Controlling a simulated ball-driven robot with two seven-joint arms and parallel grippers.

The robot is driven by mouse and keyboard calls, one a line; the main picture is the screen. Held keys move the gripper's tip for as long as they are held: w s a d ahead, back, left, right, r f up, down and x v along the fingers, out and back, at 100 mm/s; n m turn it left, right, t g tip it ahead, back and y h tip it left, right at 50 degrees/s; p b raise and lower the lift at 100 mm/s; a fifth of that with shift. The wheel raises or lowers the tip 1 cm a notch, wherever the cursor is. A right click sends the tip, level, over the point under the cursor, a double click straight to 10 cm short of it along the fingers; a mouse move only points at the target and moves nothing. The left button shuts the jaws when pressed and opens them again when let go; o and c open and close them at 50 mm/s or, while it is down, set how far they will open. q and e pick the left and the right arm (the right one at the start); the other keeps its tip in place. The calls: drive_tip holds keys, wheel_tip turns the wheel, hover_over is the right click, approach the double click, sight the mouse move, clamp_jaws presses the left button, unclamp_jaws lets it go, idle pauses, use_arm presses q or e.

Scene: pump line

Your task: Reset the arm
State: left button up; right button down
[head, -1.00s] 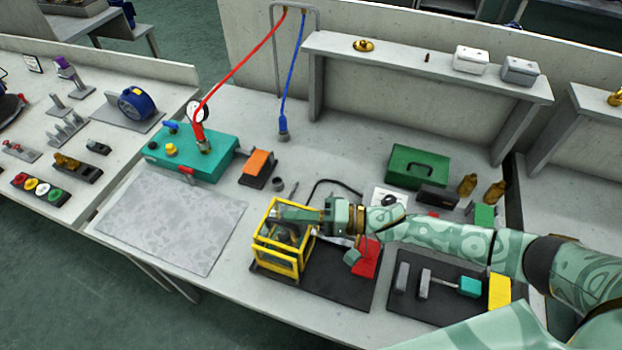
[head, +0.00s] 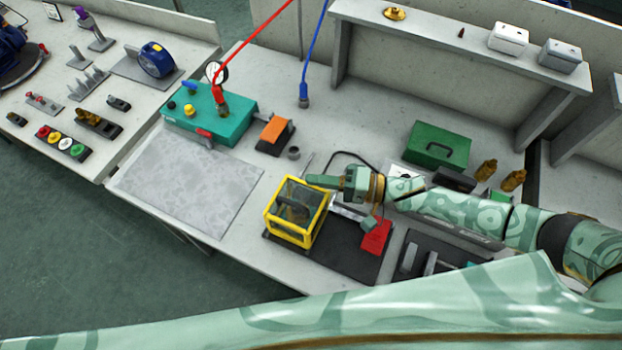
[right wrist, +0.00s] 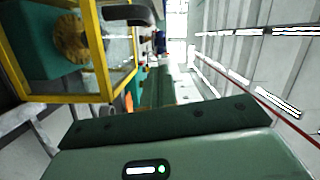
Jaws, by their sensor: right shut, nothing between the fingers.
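My right gripper (head: 316,181) is shut and empty, at the back right top edge of a yellow-framed guard box (head: 291,240). I cannot tell whether it touches the frame. The box has clear panels and stands on a black base plate (head: 340,263); a dark part shows dimly inside. In the right wrist view the yellow frame (right wrist: 107,50) is close on the left, with a brass round part (right wrist: 70,40) and a teal block behind it. My right arm comes in from the right. My left gripper is not in view.
A red plate (head: 376,237) lies right of the box. A teal pump unit (head: 232,125) with red hose, an orange-topped block (head: 274,131) and a green toolbox (head: 437,145) stand behind. The grey mat (head: 190,185) on the left is clear. A shelf (head: 450,40) runs along the back.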

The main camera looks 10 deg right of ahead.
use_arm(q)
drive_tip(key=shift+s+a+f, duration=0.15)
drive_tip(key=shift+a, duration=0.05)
use_arm(e)
drive_tip(key=v, duration=0.9)
drive_tip(key=shift+s+d, duration=0.15)
drive_tip(key=shift+s, duration=0.2)
